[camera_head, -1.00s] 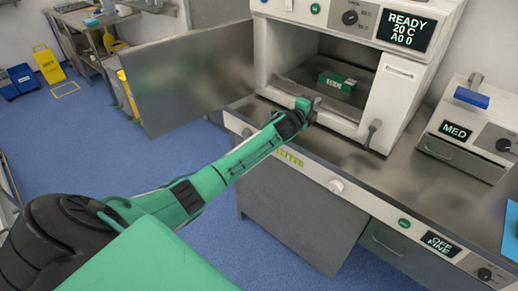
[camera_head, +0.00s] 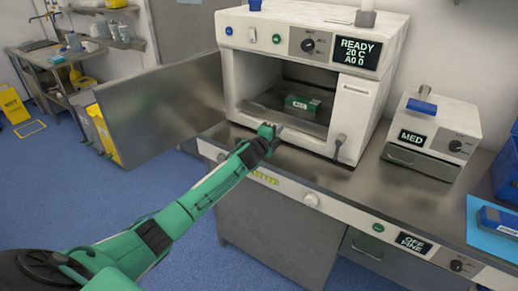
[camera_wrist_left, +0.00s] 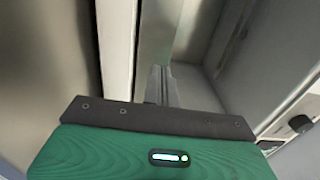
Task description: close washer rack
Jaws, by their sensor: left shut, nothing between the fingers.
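The white washer (camera_head: 232,73) stands on the steel counter with its chamber open and its grey door (camera_head: 160,108) swung out to the left. A grey rack (camera_head: 310,121) lies low in the chamber and carries a small green labelled box (camera_head: 303,103). My left gripper (camera_head: 279,129) is shut and empty at the front lower edge of the chamber, in front of the rack. In the left wrist view its fingers (camera_wrist_left: 161,84) are together beside grey metal surfaces. I cannot tell whether they touch the rack. My right gripper is not in view.
A smaller white device (camera_head: 433,125) marked MED stands to the right on the counter (camera_head: 400,190). A blue mat (camera_head: 492,225) lies at the far right. A side table (camera_head: 55,75) and yellow wet-floor sign (camera_head: 13,104) are at the left.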

